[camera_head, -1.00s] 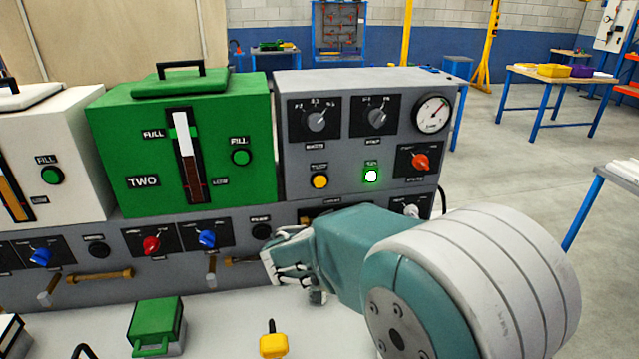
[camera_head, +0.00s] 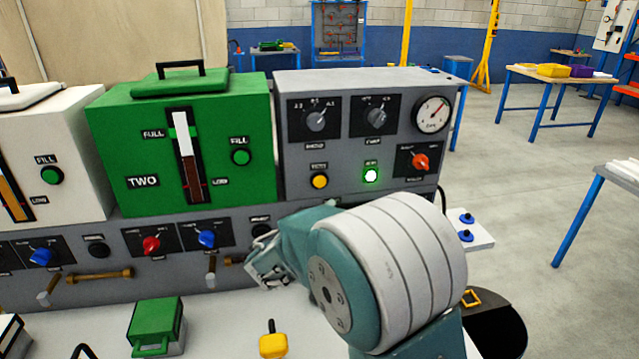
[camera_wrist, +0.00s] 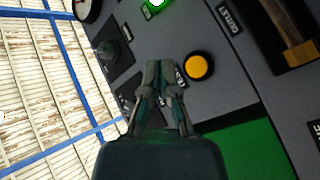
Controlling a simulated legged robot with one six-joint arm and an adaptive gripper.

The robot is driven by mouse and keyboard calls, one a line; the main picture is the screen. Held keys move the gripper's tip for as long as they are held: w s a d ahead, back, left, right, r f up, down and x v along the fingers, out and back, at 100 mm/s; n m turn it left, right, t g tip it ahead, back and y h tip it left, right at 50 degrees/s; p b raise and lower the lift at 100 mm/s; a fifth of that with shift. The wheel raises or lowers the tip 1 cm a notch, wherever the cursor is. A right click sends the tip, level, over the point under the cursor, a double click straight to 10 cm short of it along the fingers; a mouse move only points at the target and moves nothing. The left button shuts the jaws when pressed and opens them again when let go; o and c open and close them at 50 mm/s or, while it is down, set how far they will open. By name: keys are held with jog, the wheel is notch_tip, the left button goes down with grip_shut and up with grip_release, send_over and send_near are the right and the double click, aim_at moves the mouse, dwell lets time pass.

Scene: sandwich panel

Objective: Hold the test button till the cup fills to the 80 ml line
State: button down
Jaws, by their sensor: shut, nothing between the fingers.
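My gripper (camera_head: 264,272) is shut and empty, low in front of the grey panel. In the wrist view its closed fingers (camera_wrist: 160,80) appear beside a yellow round button (camera_wrist: 199,67), apart from it as far as I can tell. The yellow button (camera_head: 320,181) sits on the upper grey box, left of a lit green lamp (camera_head: 371,175). A black round button (camera_head: 262,231) on the lower panel is just above my gripper, partly hidden. The small labels are too blurred to tell which button is the test one. No cup or 80 ml line is visible.
A green tank (camera_head: 110,120) marked TWO has a level window and a green FILL button (camera_head: 241,158). Red (camera_head: 151,245) and blue (camera_head: 207,239) knobs and brass handles line the lower panel. A green box (camera_head: 155,325) and yellow object (camera_head: 272,342) lie in front.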

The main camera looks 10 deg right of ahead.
aim_at(325, 181)
jog(key=shift+w, duration=3.65)
jog(key=shift+w, duration=0.1)
jog(key=shift+w+d+r, duration=0.1)
jog(key=shift+w, duration=0.15)
jog(key=shift+w, duration=0.4)
dwell(3.6)
